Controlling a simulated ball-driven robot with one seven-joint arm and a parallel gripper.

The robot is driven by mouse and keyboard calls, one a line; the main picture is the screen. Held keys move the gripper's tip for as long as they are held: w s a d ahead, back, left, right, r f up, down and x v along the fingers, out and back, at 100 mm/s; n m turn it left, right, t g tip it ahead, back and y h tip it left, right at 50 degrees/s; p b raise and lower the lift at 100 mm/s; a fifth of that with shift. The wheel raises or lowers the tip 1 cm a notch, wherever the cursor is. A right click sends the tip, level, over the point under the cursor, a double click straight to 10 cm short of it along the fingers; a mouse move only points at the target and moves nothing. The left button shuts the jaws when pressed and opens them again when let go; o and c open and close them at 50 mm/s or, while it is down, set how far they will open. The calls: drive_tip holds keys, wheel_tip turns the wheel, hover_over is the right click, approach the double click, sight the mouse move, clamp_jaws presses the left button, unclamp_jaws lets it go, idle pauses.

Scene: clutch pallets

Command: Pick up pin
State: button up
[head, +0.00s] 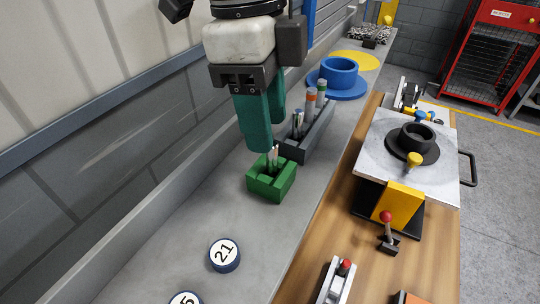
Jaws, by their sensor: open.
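Slim metal pins (274,156) stand upright in a green block (270,189) on the grey bench. My gripper (266,130) is above and just behind this block, with its two teal fingers pointing down. The fingers are apart and nothing shows between them. The near fingertip is close to the pins, but I cannot tell whether it touches them. The lower parts of the pins are hidden inside the block.
A dark grey tray (318,140) with several upright tools stands just behind the block. A blue flanged ring (338,78) is farther back. A fixture plate (387,150) sits on the wooden table at right.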

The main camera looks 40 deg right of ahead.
sight(272, 164)
drive_tip(key=shift+s+d+f+p, duration=0.15)
drive_tip(key=shift+f+p, duration=0.25)
drive_tip(key=shift+f, duration=0.9)
drive_tip(key=shift+s+d+f+p, duration=0.1)
drive_tip(key=shift+f+p, duration=0.3)
drive_tip(key=shift+f, duration=0.9)
clamp_jaws()
